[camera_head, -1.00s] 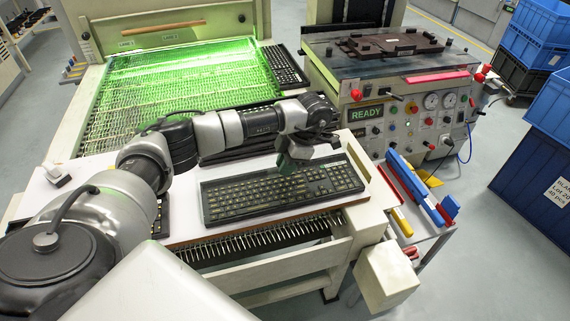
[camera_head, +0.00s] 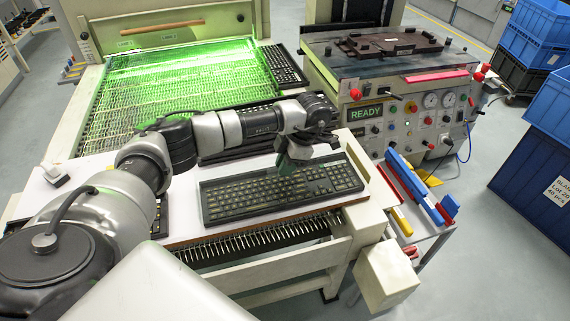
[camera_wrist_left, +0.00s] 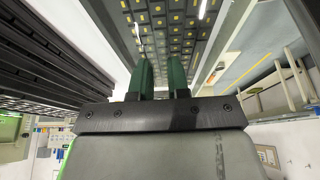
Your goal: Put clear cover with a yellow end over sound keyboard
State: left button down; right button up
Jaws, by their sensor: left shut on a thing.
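A dark keyboard (camera_head: 272,195) with yellowish key legends lies on the white work table (camera_head: 95,182). My left gripper (camera_head: 284,166) is over its rear edge, fingers down. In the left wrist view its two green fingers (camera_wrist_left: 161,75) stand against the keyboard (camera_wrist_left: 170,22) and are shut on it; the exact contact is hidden. Yellow pieces (camera_head: 402,222) lie on the side shelf at the right among red and blue bars; I cannot make out a clear cover body there. My right gripper does not show.
More dark keyboards lie behind my left arm and beside the green-lit screen bed (camera_head: 180,85). A machine with a READY display (camera_head: 366,113) stands at the back right. A red bar (camera_head: 388,185) and a blue bar (camera_head: 415,187) lie on the shelf. Blue crates (camera_head: 535,40) stand far right.

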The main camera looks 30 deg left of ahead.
pick_arm(q)
jog(key=shift+f+b, duration=0.95)
jog(key=shift+f, duration=0.3)
dwell(1.0)
jog(key=c, duration=1)
grip_release()
jog(key=shift+r, duration=0.1)
jog(key=shift+r+p, duration=2.55)
jog(key=shift+r, duration=0.9)
